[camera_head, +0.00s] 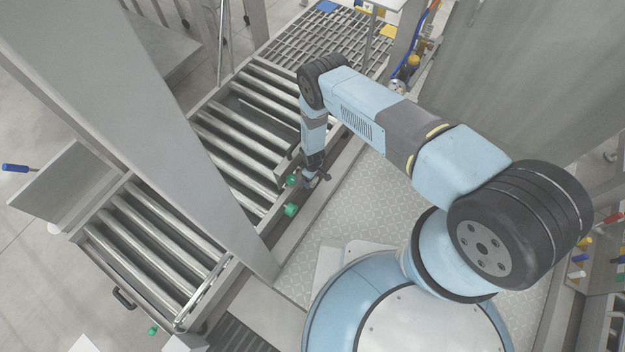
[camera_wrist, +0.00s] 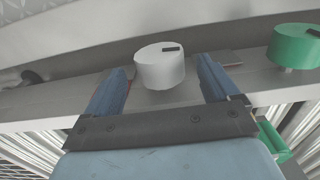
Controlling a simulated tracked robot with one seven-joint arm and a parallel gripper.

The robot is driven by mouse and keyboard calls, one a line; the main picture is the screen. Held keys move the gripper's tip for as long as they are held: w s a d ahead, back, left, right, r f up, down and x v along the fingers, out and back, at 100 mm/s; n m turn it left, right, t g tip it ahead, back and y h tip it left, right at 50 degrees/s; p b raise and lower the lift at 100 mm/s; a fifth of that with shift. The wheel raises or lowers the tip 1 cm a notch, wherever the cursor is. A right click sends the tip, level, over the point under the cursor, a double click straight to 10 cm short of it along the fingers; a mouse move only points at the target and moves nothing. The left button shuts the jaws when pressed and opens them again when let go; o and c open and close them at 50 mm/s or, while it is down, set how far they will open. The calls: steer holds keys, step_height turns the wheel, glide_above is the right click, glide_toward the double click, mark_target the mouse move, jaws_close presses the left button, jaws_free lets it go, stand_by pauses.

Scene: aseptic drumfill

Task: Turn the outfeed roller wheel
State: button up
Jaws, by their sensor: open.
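My gripper (camera_head: 314,174) hangs low over the near side rail of the roller conveyor (camera_head: 235,140). In the wrist view, its two blue fingers (camera_wrist: 162,68) are open, one on each side of a pale grey-white round knob (camera_wrist: 160,66) with a dark mark on top. The fingers appear apart from the knob. A green round knob (camera_wrist: 293,46) stands to the right, outside the fingers. In the head view, two green knobs sit by the rail, one beside my gripper (camera_head: 291,180) and one lower (camera_head: 291,210). I cannot tell which knob is the outfeed roller wheel.
A broad grey post (camera_head: 150,120) rises in front of the conveyor. A second roller section (camera_head: 150,250) lies at lower left, with another green knob (camera_head: 153,330) below it. A tread-plate floor (camera_head: 340,215) lies right of the rail. A grey wall (camera_head: 530,80) stands behind my arm.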

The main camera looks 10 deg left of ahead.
steer(key=shift+f, duration=1.45)
steer(key=c, duration=1)
steer(key=shift+c, duration=0.2)
steer(key=shift+d+g, duration=0.1)
steer(key=shift+g, duration=0.3)
steer(key=shift+w+f+g+y, duration=0.15)
steer(key=shift+g+y, duration=0.75)
steer(key=shift+g, duration=0.8)
